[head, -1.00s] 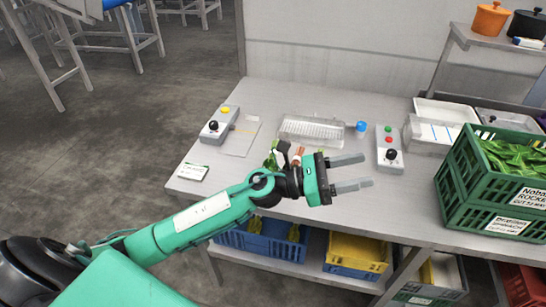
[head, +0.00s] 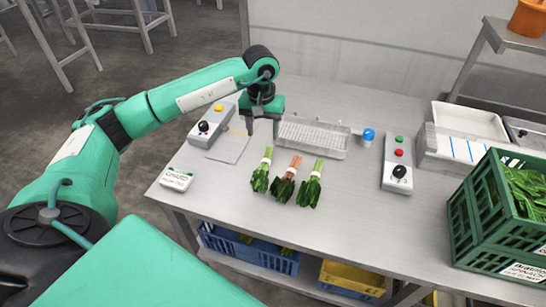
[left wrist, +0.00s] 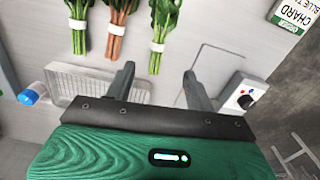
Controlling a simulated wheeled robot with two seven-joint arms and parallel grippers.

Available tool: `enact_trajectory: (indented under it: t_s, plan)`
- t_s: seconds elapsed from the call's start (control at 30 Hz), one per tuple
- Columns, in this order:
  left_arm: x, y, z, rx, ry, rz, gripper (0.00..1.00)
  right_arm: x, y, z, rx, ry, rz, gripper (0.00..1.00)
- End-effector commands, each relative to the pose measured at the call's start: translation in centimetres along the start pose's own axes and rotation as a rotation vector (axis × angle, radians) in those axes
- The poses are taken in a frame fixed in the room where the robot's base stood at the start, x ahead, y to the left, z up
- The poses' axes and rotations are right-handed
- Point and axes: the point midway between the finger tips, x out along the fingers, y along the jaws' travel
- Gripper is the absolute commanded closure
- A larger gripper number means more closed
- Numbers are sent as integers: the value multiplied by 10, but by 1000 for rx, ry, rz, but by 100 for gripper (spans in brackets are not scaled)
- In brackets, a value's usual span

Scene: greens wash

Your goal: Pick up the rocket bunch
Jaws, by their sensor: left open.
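Three banded bunches lie in a row on the steel table: a left green bunch (head: 261,176), a middle bunch with reddish stems (head: 284,187) and a right green bunch (head: 311,188). I cannot tell which green one is the rocket. My left gripper (head: 263,128) points down, open and empty, behind the left bunch and apart from it. In the left wrist view, the head view's left bunch (left wrist: 160,28) lies beyond the open fingers (left wrist: 158,72), roughly in line with their gap. The red-stemmed bunch (left wrist: 117,25) and the other green bunch (left wrist: 78,22) lie left of it.
A clear ribbed tray (head: 314,138) sits behind the bunches, close to the gripper. A control box (head: 208,124) stands left, another (head: 397,165) right, beside a blue-capped item (head: 368,136). A green crate of leaves (head: 500,215) stands at the right.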

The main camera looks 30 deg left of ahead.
Motion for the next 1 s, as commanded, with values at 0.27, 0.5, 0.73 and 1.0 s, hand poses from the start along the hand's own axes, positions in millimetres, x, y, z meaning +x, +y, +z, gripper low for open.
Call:
enact_trajectory:
  t_s: [0.27, 0.5, 0.73, 1.0]
  plan:
    - [49, -1, 2, 1, -8, -5, 45, -18, -7, 39, 0, -49, -8, 64]
    - [80, 0, 1, 1, -3, -3, 45, -24, -8, 41, 1, -54, -9, 64]
    - [98, 3, 1, 1, -7, -2, 45, -36, -5, 12, 2, -17, -6, 64]
    - [132, 5, -1, 0, -5, -2, 45, -49, -7, 19, 2, -28, -9, 64]
